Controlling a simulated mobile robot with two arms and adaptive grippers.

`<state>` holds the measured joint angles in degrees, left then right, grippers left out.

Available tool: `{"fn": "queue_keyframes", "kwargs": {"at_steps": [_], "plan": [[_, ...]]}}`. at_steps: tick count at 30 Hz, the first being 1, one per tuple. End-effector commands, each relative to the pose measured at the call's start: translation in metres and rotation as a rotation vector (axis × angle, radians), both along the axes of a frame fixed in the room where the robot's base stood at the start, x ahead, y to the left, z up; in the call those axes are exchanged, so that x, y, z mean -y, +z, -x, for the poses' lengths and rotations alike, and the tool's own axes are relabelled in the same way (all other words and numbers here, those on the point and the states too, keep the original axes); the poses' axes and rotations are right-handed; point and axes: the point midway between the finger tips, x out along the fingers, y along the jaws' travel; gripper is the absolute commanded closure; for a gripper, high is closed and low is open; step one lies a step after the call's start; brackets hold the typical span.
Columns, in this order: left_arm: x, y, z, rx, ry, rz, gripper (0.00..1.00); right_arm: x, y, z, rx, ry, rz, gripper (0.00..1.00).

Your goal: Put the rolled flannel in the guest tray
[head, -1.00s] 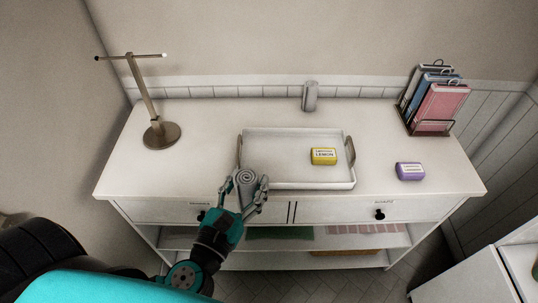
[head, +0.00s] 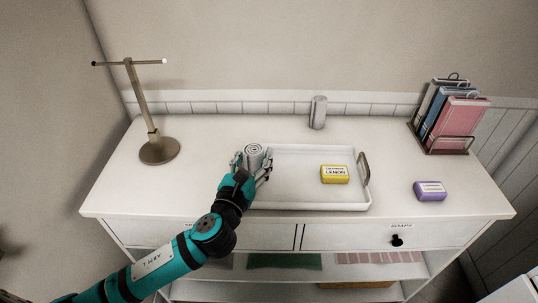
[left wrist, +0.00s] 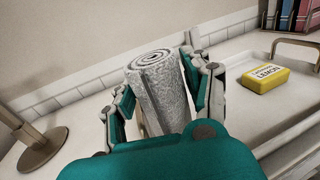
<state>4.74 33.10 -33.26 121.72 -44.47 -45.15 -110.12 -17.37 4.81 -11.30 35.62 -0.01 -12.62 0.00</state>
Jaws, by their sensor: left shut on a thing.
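My left gripper (head: 251,168) is shut on a grey rolled flannel (head: 254,153), held upright with its spiral end up. In the left wrist view the rolled flannel (left wrist: 157,92) stands between the two fingers of the gripper (left wrist: 163,95). The white guest tray (head: 310,206) lies on the dresser top; my gripper is at its left end and hides the left handle. I cannot tell how high the roll is above the surface. A yellow lemon soap (head: 334,174) lies in the tray's right part, also seen in the left wrist view (left wrist: 265,78). My right gripper is not in view.
A grey cylinder (head: 318,112) stands behind the tray near the wall. A purple soap (head: 431,191) lies right of the tray. A rack of folders (head: 455,125) stands back right, a brass T-stand (head: 159,150) back left. The tray's middle is clear.

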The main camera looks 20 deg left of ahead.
Motion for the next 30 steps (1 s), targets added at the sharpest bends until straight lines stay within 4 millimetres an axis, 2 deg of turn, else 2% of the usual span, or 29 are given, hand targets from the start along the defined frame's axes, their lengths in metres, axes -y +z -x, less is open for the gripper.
{"fn": "queue_keyframes", "kwargs": {"at_steps": [1, 3, 9, 11, 18, 30], "plan": [[0.003, 0.001, -0.015, 0.003, 0.001, 0.002, 0.83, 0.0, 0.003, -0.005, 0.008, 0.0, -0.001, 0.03], [0.006, -0.001, -0.03, 0.001, 0.001, 0.002, 0.83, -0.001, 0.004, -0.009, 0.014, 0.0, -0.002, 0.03], [0.011, -0.005, -0.056, 0.0, 0.0, 0.002, 0.83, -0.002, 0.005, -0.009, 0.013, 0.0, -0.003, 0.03], [0.011, -0.007, -0.059, 0.0, -0.001, 0.001, 0.83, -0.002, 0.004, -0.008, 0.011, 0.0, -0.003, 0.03], [0.011, -0.039, -0.058, -0.004, 0.0, 0.001, 0.83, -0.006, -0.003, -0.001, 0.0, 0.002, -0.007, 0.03], [0.011, -0.044, -0.058, -0.001, -0.001, 0.0, 0.83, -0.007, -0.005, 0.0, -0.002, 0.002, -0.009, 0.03]]}}
